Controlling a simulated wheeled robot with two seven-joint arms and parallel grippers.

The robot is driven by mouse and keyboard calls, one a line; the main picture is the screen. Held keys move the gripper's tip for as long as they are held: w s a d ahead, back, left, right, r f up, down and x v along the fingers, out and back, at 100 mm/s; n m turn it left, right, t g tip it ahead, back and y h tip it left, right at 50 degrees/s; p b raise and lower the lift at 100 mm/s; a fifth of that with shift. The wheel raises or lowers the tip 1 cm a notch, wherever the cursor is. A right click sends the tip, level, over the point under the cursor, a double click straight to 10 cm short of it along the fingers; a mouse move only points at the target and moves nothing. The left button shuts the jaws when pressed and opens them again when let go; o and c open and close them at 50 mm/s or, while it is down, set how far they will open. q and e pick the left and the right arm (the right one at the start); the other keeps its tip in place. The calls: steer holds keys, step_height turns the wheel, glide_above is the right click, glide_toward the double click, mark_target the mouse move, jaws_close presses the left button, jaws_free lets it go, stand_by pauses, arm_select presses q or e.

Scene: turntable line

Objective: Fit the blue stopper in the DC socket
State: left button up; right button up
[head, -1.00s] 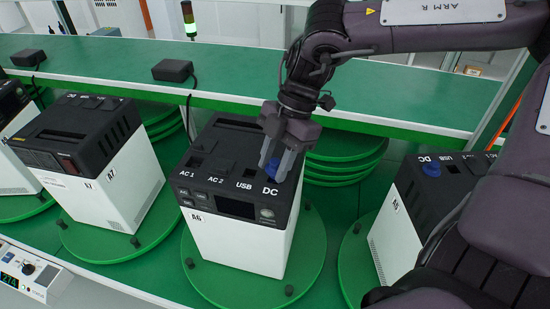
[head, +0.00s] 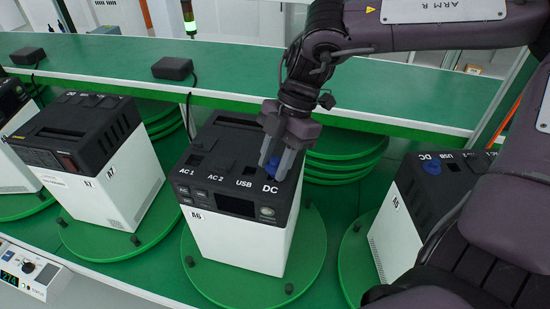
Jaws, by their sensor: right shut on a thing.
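My right gripper (head: 277,155) comes down from above onto the top right of the black and white unit A6 (head: 237,195). Its fingers are shut on the blue stopper (head: 271,168), which shows between and below the fingertips. The stopper is just above or at the DC socket, right behind the printed DC label (head: 270,188). The fingers hide the socket, so I cannot tell whether the stopper is seated. My left gripper is not in view.
A6 stands on a green turntable (head: 310,262). Unit A7 (head: 100,150) stands to the left. Another unit (head: 405,215) on the right has a blue stopper (head: 431,167) at its DC label. A green shelf (head: 240,75) with black boxes runs behind.

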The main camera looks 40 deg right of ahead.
steer(key=shift+f+b, duration=0.6)
steer(key=shift+f, duration=0.15)
steer(key=o, duration=1)
steer(key=b+v, duration=0.2)
steer(key=v, duration=0.4)
steer(key=shift+d+r, duration=0.15)
steer(key=shift+r, duration=0.1)
steer(key=shift+w+d+r, duration=0.1)
steer(key=shift+d+r, duration=0.1)
steer(key=shift+r, duration=0.4)
